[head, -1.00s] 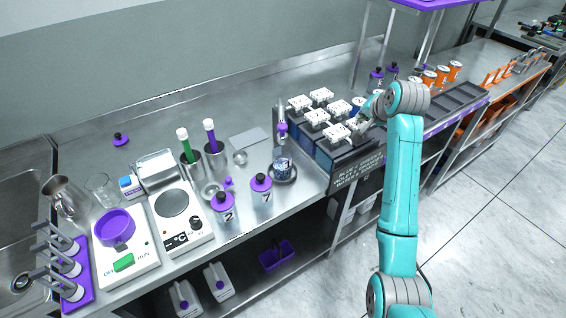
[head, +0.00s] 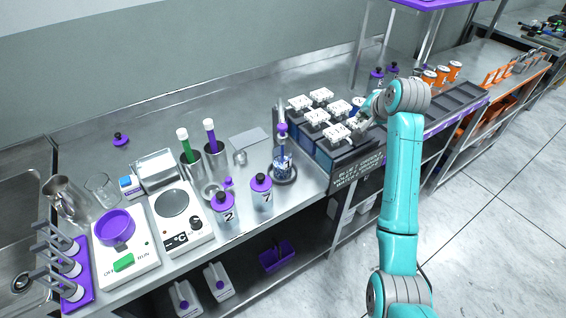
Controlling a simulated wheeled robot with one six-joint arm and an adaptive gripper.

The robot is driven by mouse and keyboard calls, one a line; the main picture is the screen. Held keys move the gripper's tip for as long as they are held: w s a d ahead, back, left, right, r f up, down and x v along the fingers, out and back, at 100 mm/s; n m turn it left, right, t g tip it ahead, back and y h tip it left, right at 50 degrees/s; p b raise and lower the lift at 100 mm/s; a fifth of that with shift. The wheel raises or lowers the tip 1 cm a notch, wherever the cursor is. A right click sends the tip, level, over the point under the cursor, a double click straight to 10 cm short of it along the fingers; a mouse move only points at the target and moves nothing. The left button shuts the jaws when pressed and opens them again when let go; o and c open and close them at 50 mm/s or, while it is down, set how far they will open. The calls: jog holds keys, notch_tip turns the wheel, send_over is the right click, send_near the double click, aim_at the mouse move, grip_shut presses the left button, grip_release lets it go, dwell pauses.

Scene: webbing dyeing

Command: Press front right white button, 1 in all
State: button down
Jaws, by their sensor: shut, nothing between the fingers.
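Several white buttons top the dark dispenser block at the back middle of the bench, in two rows. One white button (head: 337,133) stands at the front of the block. Another (head: 357,124), at the front right corner, is partly covered by my gripper (head: 362,122). My gripper is shut, with its tips at or just above that button. I cannot tell whether they touch or whether the button is down.
A stand with a glass vessel (head: 283,167) is left of the block. Two bottles with purple caps (head: 223,211) stand near the bench's front edge. Dark trays (head: 450,106) and orange-labelled cans (head: 441,74) are to the right.

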jog(key=shift+r, duration=0.3)
jog(key=shift+r, duration=3)
